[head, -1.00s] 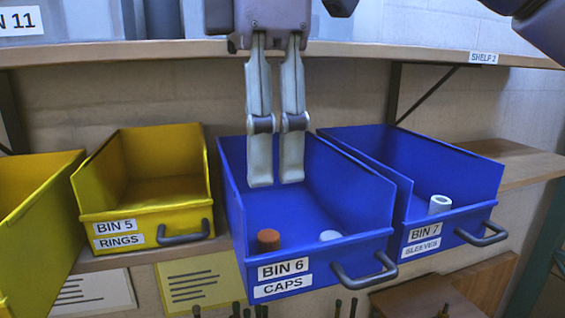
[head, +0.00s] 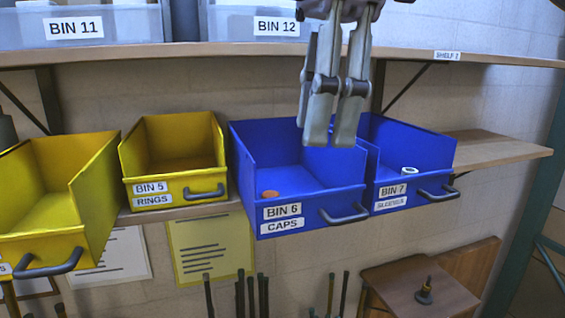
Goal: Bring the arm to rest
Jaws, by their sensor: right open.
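My left gripper is not in view.
Blue bin 7 (head: 421,193) holds a white sleeve (head: 409,170). Yellow bin 5 (head: 173,186) and another yellow bin (head: 45,236) stand left. Above is a wooden shelf edge (head: 180,51) with grey bins 11 (head: 118,30) and 12 (head: 232,26). A free shelf board (head: 500,150) extends right.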

